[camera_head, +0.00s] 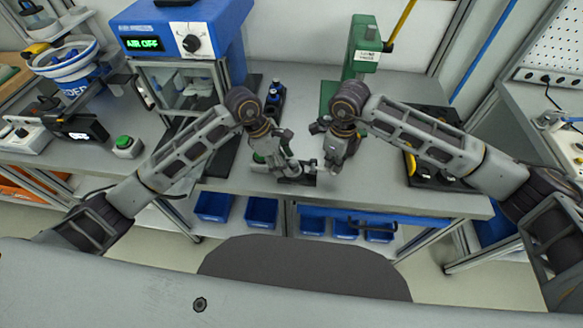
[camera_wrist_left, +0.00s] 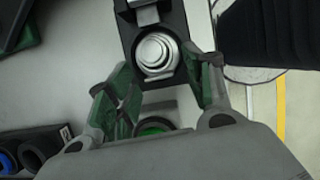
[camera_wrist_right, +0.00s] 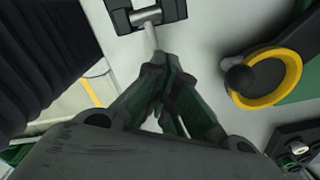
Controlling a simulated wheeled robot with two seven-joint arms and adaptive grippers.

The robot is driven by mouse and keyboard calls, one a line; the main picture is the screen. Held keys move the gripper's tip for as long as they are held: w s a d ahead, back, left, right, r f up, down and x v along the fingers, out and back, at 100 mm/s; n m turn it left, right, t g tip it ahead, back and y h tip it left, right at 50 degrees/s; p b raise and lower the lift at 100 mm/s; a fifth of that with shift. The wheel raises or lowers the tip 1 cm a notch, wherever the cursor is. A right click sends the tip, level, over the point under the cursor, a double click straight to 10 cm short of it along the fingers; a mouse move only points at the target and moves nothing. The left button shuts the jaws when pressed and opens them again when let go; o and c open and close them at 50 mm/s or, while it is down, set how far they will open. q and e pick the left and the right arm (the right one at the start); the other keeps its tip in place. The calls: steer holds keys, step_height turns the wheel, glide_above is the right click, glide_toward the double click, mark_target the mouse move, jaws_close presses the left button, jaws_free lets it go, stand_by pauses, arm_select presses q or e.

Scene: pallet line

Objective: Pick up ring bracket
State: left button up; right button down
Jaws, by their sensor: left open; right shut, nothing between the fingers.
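A black block with a silver, stepped round part (camera_wrist_left: 157,52) shows in the left wrist view; I cannot tell for sure whether it is the ring bracket. My left gripper (camera_wrist_left: 165,78) is open, its fingers apart near the block's close end. In the head view this gripper (camera_head: 290,163) is low over the front of the bench, partly hiding a dark fixture (camera_head: 297,180). My right gripper (camera_wrist_right: 160,62) is shut and empty. Its tips point toward a black fixture with a silver rod (camera_wrist_right: 150,16). In the head view the right gripper (camera_head: 332,160) is just right of the left one.
A blue machine (camera_head: 183,28) stands at back left and a green press (camera_head: 364,50) at back centre. A green button (camera_head: 124,143) is on the left of the bench. A yellow ring (camera_wrist_right: 288,92) shows in the right wrist view. Blue bins (camera_head: 262,211) are below.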

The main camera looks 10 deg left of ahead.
arm_select(q)
steer(key=c, duration=1)
steer(key=shift+r, duration=0.15)
steer(key=shift+c, duration=0.2)
step_height(320, 180, up, 10)
stand_by(0.8)
steer(key=shift+r, duration=2.4)
arm_select(e)
step_height(320, 180, up, 9)
stand_by(1.5)
stand_by(0.3)
